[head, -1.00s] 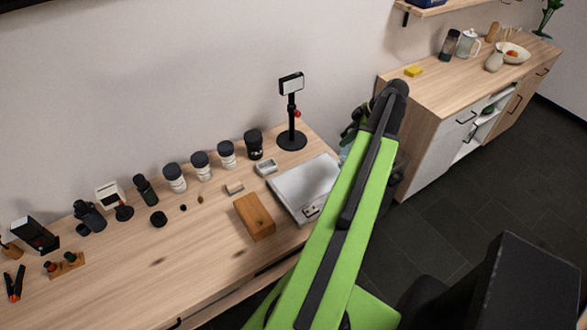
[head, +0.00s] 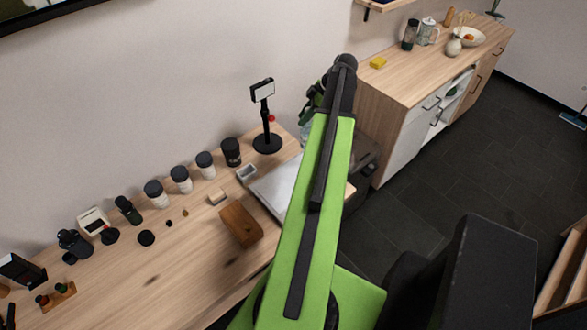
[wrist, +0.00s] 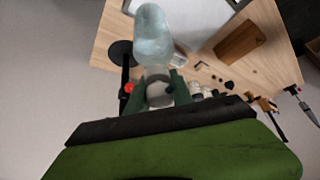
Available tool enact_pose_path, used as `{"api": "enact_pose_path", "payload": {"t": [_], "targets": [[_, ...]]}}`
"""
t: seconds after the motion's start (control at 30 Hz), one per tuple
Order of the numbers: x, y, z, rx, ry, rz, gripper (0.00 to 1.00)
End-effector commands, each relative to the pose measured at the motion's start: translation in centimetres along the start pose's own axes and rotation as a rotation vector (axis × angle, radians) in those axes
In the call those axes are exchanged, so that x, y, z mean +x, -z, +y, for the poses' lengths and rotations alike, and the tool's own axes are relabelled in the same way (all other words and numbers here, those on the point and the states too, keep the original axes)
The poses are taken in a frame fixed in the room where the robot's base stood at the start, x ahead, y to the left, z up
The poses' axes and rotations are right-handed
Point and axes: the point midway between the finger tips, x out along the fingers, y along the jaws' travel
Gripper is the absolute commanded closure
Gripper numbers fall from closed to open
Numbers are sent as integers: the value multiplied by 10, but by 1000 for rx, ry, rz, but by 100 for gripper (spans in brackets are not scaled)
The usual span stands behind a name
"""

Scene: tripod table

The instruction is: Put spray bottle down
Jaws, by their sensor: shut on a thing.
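The spray bottle has a pale, translucent blue-grey body (wrist: 153,38) in the wrist view. My gripper (wrist: 158,91) is shut on its narrower end, with a dark green finger on each side. In the head view, my green arm hides most of the gripper (head: 314,102) and the bottle. A pale sliver of the bottle (head: 305,130) shows left of the arm, near the right end of the wooden table (head: 150,275). I cannot tell its height above the table.
A tablet stand (head: 267,143), lidded cups (head: 181,180), a wooden block (head: 241,224) and a pale flat panel (head: 272,190) occupy the table. A sideboard (head: 400,110) stands at the back right. Dark floor (head: 450,180) lies clear before it.

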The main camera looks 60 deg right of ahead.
Motion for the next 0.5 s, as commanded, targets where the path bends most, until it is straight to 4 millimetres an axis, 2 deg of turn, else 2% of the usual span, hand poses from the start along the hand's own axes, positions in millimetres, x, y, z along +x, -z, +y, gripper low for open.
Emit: {"api": "enact_pose_path", "payload": {"t": [0.03, 0.1, 0.3, 0.4, 0.5], "targets": [[15, -2, -13, -2, 1, 1, 100], [32, 0, -31, -4, 2, 1, 100], [71, 5, -77, -4, 3, 1, 100], [82, 8, -92, -4, 3, 1, 100], [86, 10, -98, -3, 2, 1, 100]]}}
